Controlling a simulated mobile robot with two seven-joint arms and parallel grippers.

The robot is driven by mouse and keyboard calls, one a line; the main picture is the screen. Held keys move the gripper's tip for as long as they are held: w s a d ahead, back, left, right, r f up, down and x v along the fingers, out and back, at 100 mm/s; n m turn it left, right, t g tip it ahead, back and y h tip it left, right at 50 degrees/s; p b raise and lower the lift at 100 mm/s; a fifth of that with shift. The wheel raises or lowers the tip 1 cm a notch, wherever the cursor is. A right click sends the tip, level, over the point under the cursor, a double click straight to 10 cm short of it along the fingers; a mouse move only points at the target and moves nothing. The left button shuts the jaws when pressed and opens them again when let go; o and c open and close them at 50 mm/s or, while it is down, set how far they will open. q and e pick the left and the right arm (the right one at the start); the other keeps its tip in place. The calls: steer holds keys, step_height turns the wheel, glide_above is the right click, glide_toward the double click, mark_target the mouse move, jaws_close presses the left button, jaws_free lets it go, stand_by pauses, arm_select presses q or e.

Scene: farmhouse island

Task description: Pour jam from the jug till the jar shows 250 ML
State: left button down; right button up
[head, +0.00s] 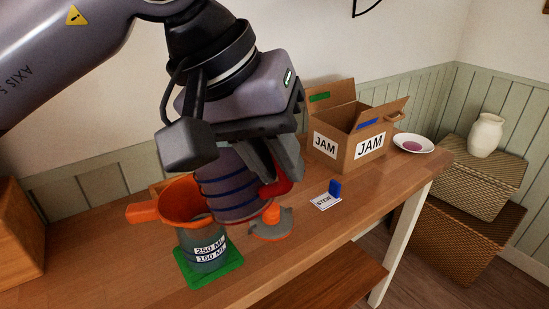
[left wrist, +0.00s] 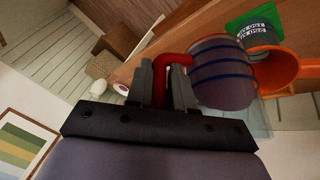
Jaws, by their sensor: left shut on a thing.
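My left gripper (head: 280,165) is shut on the red handle (left wrist: 178,62) of a mauve jug (head: 228,187) with dark blue bands, which also shows in the left wrist view (left wrist: 220,78). The jug is held up and looks tilted beside and over the orange funnel (head: 177,200). The jar (head: 203,262) stands upright on a green base (head: 226,268) under the funnel and bears the labels 250 ML and 150 ML. The funnel also shows in the left wrist view (left wrist: 283,68). I cannot see any stream of jam, and the level in the jar is unclear. My right gripper is not in view.
A grey and orange piece (head: 272,228) lies right of the jar. A STEW card (head: 325,202) with a blue block (head: 335,188) lies further right. An open JAM box (head: 352,150) and a plate (head: 413,143) are at the back right. A wooden box (head: 18,235) is at left.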

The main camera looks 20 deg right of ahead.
arm_select(q)
steer(key=g+h+b, duration=0.1)
steer(key=f+g+h+b, duration=0.1)
steer(key=w+n+g+h+b, duration=0.1)
steer(key=shift+a+f, duration=0.35)
steer(key=shift+a, duration=0.05)
steer(key=shift+w+a+r+g+h, duration=0.25)
steer(key=shift+r+g+h, duration=0.25)
steer(key=shift+r+h, duration=0.1)
steer(key=shift+w+a+n+b, duration=0.15)
steer(key=shift+n+b, duration=0.15)
steer(key=shift+b, duration=0.1)
steer(key=shift+w+r+g+h, duration=0.1)
steer(key=shift+g+h, duration=0.2)
steer(key=shift+h, duration=0.1)
steer(key=shift+a, duration=0.1)
